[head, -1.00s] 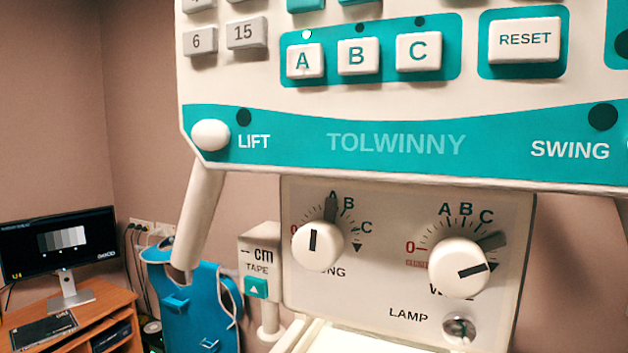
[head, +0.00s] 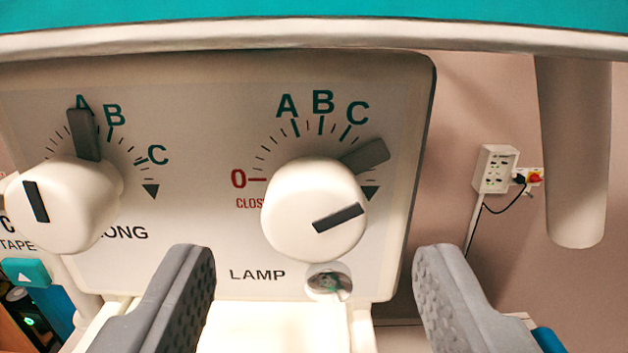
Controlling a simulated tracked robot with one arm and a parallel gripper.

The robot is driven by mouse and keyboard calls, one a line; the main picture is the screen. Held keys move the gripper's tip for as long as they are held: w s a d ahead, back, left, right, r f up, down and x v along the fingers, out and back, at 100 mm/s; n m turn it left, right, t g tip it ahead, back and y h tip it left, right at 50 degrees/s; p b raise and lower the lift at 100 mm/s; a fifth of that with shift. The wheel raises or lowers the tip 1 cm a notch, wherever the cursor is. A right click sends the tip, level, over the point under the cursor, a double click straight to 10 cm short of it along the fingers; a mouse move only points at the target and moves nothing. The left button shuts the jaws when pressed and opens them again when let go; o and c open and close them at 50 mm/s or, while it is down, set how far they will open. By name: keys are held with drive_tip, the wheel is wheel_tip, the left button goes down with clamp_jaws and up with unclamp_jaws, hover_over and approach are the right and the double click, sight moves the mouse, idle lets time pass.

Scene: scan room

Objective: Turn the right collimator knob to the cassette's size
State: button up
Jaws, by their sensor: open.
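The right collimator knob (head: 305,195) is a white round dial with a dark bar on its face. Its dark grey pointer (head: 365,156) sits past the C mark, between C and the black triangle. The left knob (head: 62,205), labelled LONG, has its pointer (head: 84,134) at the A mark. My gripper (head: 315,265) is open and empty, its two grey fingers below and to either side of the right knob, not touching it in view. The right knob's label is hidden behind the knob. The cassette is not identifiable in view.
The collimator panel (head: 215,185) hangs under the teal console (head: 330,12). A lamp button (head: 328,281) is below the right knob. The tape box (head: 25,270) is at lower left.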

sight(315, 236)
drive_tip(key=w, duration=0.2)
drive_tip(key=shift+w, duration=0.35)
drive_tip(key=shift+w+d+p, duration=0.1)
drive_tip(key=shift+w+p, duration=0.25)
drive_tip(key=shift+w, duration=0.1)
drive_tip(key=c, duration=1)
